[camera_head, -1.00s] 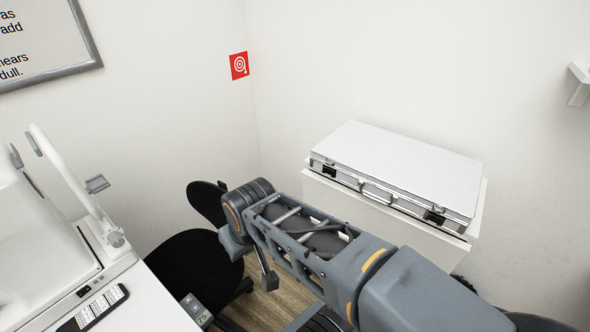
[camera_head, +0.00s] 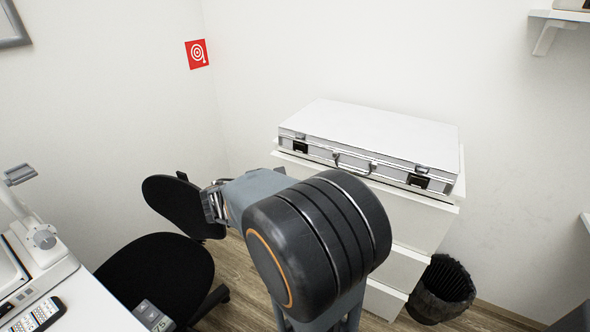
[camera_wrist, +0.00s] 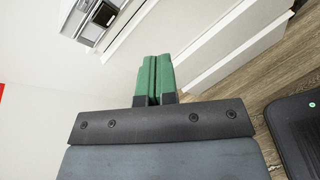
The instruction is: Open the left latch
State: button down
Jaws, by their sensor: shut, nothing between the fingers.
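A closed silver case (camera_head: 375,130) lies flat on top of a white drawer cabinet (camera_head: 420,218), its front side towards me. Its left latch (camera_head: 300,147) and right latch (camera_head: 418,181) are dark pieces on that front side, with a handle (camera_head: 355,164) between them. Whether the left latch is open or shut is too small to tell. In the wrist view my gripper (camera_wrist: 154,62) has its green fingers together and empty, apart from the case. Part of the case (camera_wrist: 82,27) with one dark latch (camera_wrist: 104,14) shows there at the upper left.
A black bin (camera_head: 442,290) stands on the floor right of the cabinet. A white desk (camera_head: 90,305) with a device is at the lower left. A wall shelf (camera_head: 555,16) is at the upper right.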

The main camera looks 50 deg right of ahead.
aim_at(298, 145)
jog(key=w+d+f+n+t+h+b, duration=0.3)
jog(key=w+n+t+h+b, duration=0.1)
jog(key=w+n, duration=0.3)
jog(key=shift+w+d+n+t+h, duration=0.2)
jog(key=shift+d+n+t+h, duration=0.15)
jog(key=shift+n, duration=0.25)
jog(key=shift+d, duration=0.15)
jog(key=b+x, duration=0.1)
jog(key=x, duration=1.2)
jog(key=shift+d, duration=0.4)
jog(key=shift+w+r, duration=0.1)
